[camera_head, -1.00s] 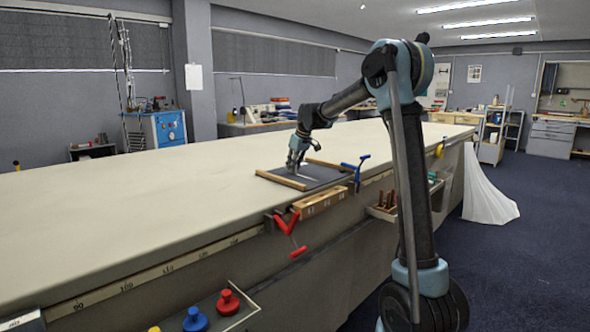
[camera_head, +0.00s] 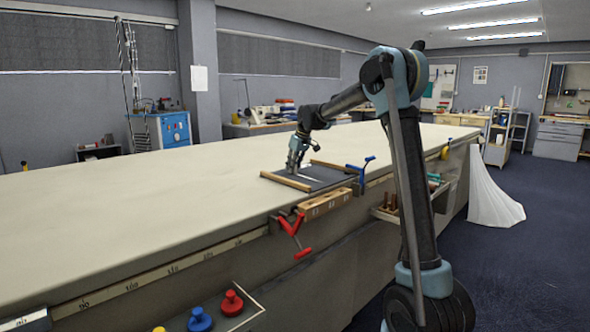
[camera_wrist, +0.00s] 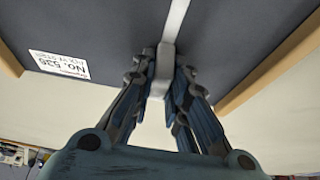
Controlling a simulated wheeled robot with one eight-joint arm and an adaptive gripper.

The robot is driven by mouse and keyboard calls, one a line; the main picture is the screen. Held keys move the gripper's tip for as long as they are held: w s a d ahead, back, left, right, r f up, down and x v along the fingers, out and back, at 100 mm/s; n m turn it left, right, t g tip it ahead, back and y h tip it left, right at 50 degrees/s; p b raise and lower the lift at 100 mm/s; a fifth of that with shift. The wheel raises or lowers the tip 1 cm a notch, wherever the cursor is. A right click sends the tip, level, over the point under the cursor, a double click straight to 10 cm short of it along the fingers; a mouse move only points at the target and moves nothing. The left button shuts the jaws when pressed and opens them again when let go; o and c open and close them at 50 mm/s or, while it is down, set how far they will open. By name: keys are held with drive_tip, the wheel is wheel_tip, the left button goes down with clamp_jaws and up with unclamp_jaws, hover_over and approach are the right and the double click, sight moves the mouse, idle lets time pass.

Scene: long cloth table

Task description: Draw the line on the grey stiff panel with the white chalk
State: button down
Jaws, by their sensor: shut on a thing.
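The grey stiff panel (camera_head: 332,176) lies flat on the table near its edge, between two wooden strips. It also fills the upper part of the wrist view (camera_wrist: 105,30), where it carries a white label. My gripper (camera_head: 293,172) is over the panel's far left part and is shut on the white chalk (camera_wrist: 159,78), whose end is at the panel surface. A white line (camera_wrist: 176,20) runs on the panel from the chalk to the top of the wrist view. In the head view the chalk is too small to make out clearly.
A wooden strip (camera_head: 285,181) flanks the panel at left, another (camera_wrist: 270,65) at right in the wrist view. A blue clamp (camera_head: 361,173), a red clamp (camera_head: 293,233) and a wooden block (camera_head: 325,203) sit at the table edge. The left tabletop (camera_head: 130,205) is clear.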

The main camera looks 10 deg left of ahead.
sight(301, 176)
drive_tip(key=shift+d, duration=0.1)
drive_tip(key=shift+s+d+r, duration=0.1)
drive_tip(key=shift+s+d, duration=0.5)
drive_tip(key=shift+d, duration=0.1)
drive_tip(key=shift+d, duration=0.1)
drive_tip(key=shift+s+d, duration=0.6)
drive_tip(key=shift+d, duration=0.1)
drive_tip(key=shift+s+d, duration=0.65)
drive_tip(key=shift+d, duration=0.15)
drive_tip(key=shift+s+d, duration=0.1)
drive_tip(key=shift+d, duration=0.05)
drive_tip(key=shift+s+d, duration=0.5)
drive_tip(key=shift+d, duration=0.15)
